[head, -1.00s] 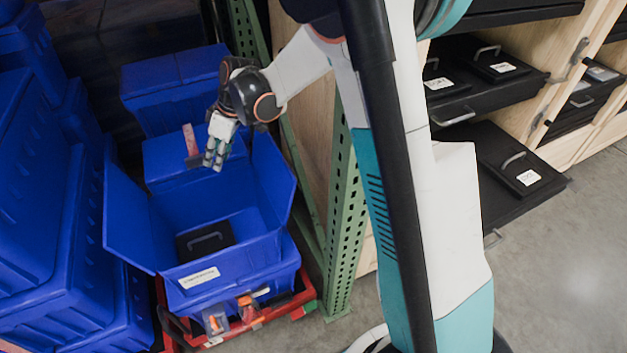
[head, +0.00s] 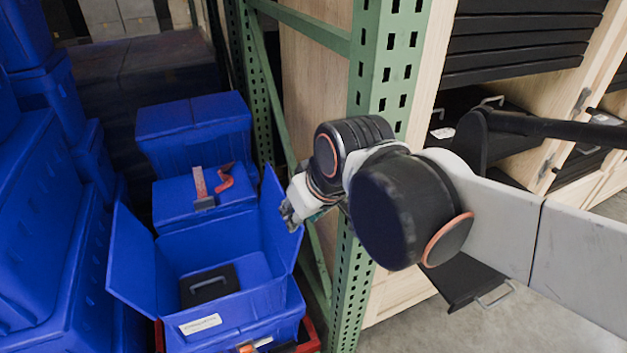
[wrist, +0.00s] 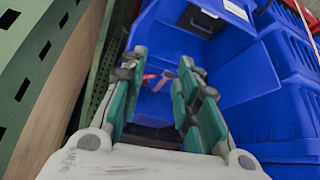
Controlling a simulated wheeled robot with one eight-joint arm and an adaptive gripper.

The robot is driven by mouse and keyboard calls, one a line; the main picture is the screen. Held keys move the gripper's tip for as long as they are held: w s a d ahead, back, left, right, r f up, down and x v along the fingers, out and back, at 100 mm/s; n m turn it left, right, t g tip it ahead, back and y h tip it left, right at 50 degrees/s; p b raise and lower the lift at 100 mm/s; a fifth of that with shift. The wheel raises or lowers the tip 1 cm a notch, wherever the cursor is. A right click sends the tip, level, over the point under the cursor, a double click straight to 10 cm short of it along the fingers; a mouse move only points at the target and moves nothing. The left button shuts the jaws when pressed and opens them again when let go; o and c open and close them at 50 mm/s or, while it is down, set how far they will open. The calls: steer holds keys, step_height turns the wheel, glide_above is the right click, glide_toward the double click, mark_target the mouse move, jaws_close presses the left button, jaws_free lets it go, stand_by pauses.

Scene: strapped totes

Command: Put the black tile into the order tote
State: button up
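The order tote (head: 232,315) is an open blue tote with a white label on its front and its flaps spread. A black tile (head: 208,287) with a handle lies flat on its floor, towards the left. My gripper (head: 289,216) is beside and above the tote's right flap, apart from the tile. In the wrist view my gripper (wrist: 158,75) has its two green-sided fingers apart with nothing held between them. The black tile (wrist: 197,18) and part of the open tote show at the top of that view.
A closed blue tote behind carries a grey-red strap (head: 203,187) and a red curved piece (head: 226,177). Blue totes stack at the left. A green perforated post (head: 372,120) stands close right of my gripper. Racks with black drawers (head: 515,50) are at the right.

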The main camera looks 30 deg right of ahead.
steer(key=shift+m+t+h, duration=0.3)
steer(key=shift+m+t, duration=0.1)
steer(key=shift+m, duration=0.4)
steer(key=s, duration=0.1)
steer(key=s+d+f, duration=0.1)
steer(key=s, duration=0.3)
steer(key=shift+d+f, duration=0.2)
steer(key=shift+d, duration=0.15)
